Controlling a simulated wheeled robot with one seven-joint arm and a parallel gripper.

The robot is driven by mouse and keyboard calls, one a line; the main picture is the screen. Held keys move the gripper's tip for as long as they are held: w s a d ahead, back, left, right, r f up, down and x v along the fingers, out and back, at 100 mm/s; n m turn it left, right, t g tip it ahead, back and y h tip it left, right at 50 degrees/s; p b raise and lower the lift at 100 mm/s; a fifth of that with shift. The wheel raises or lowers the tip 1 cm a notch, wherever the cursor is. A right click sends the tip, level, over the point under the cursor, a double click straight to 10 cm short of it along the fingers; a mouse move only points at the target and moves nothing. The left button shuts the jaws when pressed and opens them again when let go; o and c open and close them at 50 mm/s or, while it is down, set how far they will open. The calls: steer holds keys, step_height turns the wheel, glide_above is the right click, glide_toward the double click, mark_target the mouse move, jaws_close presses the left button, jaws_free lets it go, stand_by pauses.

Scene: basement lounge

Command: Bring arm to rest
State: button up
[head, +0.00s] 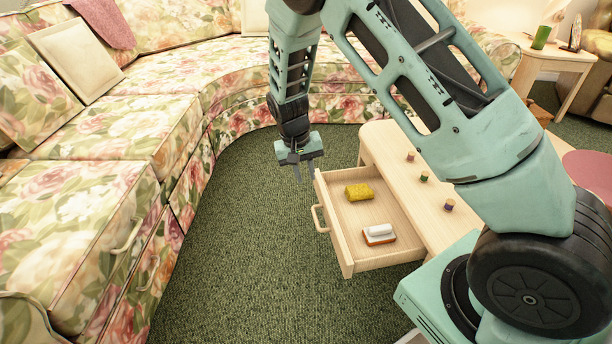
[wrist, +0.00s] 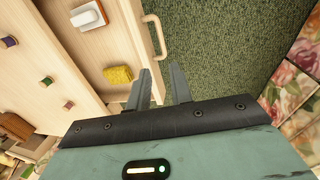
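My gripper (head: 304,172) hangs pointing down over the green carpet, just left of the open drawer's far corner in the head view. In the wrist view my gripper (wrist: 160,85) shows two fingers apart with carpet and drawer edge behind the gap, and nothing between them. My arm reaches out from the lower right and bends down at the wrist. The drawer (head: 345,225) is pulled out of the low wooden table (head: 400,160). A yellow sponge (head: 359,192) and a white-and-orange brush-like item (head: 379,234) lie in it, apart from each other.
Several small spools (head: 424,176) stand on the table top. A floral curved sofa (head: 120,130) wraps the left and back. A side table (head: 555,55) stands at the back right. The carpet (head: 240,250) left of the drawer is clear.

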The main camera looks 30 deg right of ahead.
stand_by(0.4)
steer(key=s+a+r+n+y, duration=0.1)
steer(key=s+a+r+n, duration=0.2)
steer(key=s+a+r, duration=0.4)
steer(key=s+a+r+n+y, duration=0.25)
steer(key=s+a+r, duration=0.35)
steer(key=a, duration=0.4)
steer(key=s+a+r+n+h, duration=0.1)
steer(key=s+r+n, duration=0.15)
steer(key=s, duration=0.75)
steer(key=s+a+r+n, duration=0.15)
steer(key=s+n, duration=0.25)
steer(key=s, duration=0.5)
step_height(320, 180, up, 32)
steer(key=p, duration=3.1)
steer(key=shift+w+d+r+t, duration=0.15)
steer(key=shift+w+d+t, duration=0.1)
steer(key=shift+w+t, duration=0.05)
